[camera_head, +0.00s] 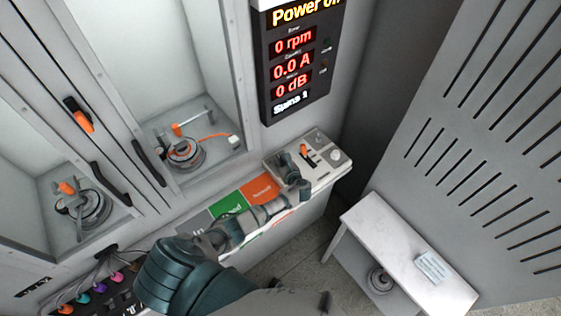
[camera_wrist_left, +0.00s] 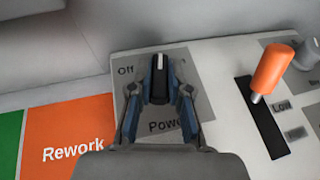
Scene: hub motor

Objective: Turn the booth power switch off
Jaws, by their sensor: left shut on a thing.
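The power switch (camera_wrist_left: 160,63) is a black knob with a white line on a grey plate (camera_wrist_left: 203,98) marked "Off" and "Power". Its white line points up in the left wrist view, to the right of the word "Off". My left gripper (camera_wrist_left: 160,90) has its blue-lined fingers on both sides of the knob and is shut on it. In the head view the left gripper (camera_head: 290,165) is at the left end of the control panel (camera_head: 325,175), and the switch is hidden there. The right gripper is not in view.
An orange lever (camera_wrist_left: 270,72) in a black slot stands right of the switch. An orange "Rework" patch (camera_wrist_left: 67,135) lies to the left. A white side table (camera_head: 400,250) stands lower right.

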